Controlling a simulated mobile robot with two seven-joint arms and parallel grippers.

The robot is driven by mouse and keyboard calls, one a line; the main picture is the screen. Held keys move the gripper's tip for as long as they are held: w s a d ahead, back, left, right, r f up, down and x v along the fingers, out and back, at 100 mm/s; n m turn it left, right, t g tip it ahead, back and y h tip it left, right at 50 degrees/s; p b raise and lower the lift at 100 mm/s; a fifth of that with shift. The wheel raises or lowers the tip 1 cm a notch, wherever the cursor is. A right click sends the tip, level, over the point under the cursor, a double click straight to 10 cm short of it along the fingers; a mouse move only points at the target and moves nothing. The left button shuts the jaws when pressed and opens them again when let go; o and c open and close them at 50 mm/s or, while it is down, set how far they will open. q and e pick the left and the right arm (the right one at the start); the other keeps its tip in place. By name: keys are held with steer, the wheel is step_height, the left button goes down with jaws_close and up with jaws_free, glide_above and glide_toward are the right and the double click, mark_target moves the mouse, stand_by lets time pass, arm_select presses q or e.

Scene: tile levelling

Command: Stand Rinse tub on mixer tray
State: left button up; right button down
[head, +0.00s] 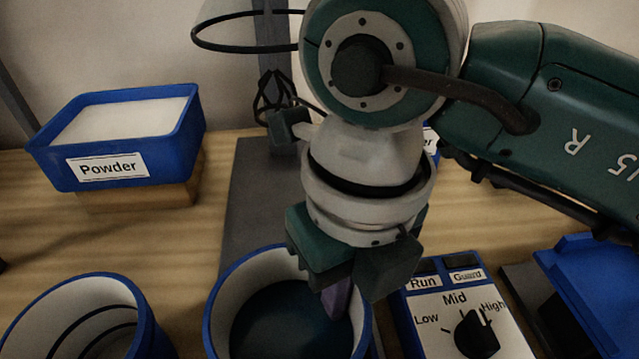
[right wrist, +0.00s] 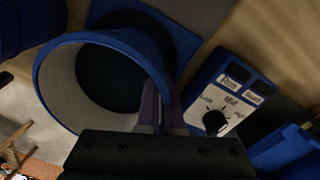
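A round blue tub (head: 216,316) with a pale inner wall and a dark bottom stands at the lower middle of the head view. It also shows, large, in the right wrist view (right wrist: 52,88). No label on it is readable, so I cannot confirm it is the Rinse tub. My right gripper (head: 340,292) is at its right wall, with purple fingers (right wrist: 162,108) on either side of the rim, closed on it. A blue plate (right wrist: 125,6) with a dark round part, perhaps the mixer tray, shows behind the tub; contact between them cannot be told. My left gripper is out of view.
A blue Powder container (head: 50,165) sits on a wooden block at the left. Another round blue tub (head: 150,335) stands at lower left. A control box (head: 440,320) with a Low-Mid-High knob is close right of the gripper. A black whisk (head: 272,95) hangs behind.

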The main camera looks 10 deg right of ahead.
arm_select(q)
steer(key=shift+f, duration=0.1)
arm_select(e)
steer(key=shift+f, duration=0.1)
steer(key=c, duration=1.5)
jaws_free()
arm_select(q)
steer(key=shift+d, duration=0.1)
arm_select(e)
steer(key=o, duration=0.4)
